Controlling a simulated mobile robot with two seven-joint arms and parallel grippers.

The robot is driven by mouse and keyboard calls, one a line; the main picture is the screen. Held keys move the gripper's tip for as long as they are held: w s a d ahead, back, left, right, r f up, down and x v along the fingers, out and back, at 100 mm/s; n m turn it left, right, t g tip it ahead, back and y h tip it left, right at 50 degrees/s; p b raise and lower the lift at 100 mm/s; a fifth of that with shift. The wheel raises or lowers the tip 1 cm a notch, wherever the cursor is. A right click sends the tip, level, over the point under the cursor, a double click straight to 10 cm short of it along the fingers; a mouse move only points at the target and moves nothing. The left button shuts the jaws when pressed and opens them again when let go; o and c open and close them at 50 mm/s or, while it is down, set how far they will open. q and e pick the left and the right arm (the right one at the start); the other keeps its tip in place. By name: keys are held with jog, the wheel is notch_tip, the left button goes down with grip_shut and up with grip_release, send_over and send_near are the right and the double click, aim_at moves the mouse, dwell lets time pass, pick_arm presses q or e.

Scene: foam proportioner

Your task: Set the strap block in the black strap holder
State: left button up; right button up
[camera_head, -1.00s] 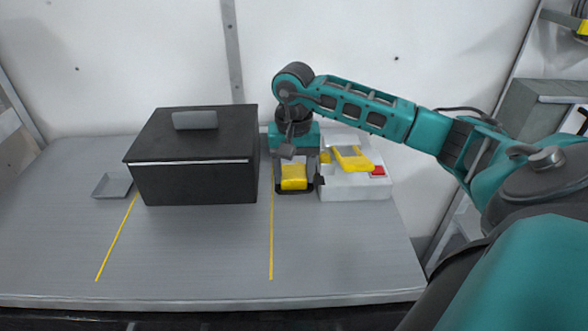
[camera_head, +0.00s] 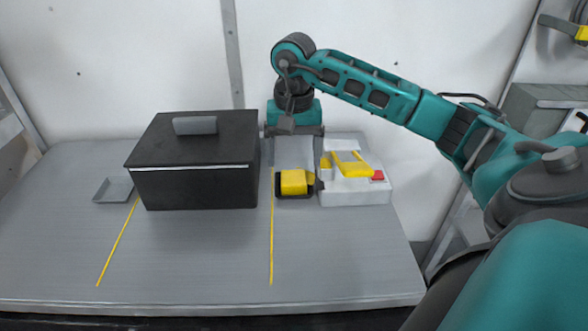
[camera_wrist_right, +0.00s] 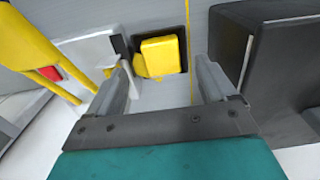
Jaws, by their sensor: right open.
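The yellow strap block (camera_head: 293,182) sits in the black strap holder (camera_head: 294,196), a low dark tray on the table between the black box and the white unit. In the right wrist view the block (camera_wrist_right: 160,55) lies inside the holder's dark rim (camera_wrist_right: 186,35). My right gripper (camera_head: 294,143) is above and behind the block. Its two fingers (camera_wrist_right: 163,82) are spread apart with nothing between them, and the block shows beyond the tips. My left gripper is in neither view.
A black lidded box (camera_head: 195,165) stands left of the holder. A white unit (camera_head: 355,190) with a yellow handle and a red button (camera_head: 377,175) stands close on the right. A small grey tray (camera_head: 113,190) is at far left. The front of the table is clear.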

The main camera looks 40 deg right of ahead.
aim_at(294, 182)
notch_tip(294, 182, up, 7)
jog(key=shift+f, duration=0.2)
dwell(0.6)
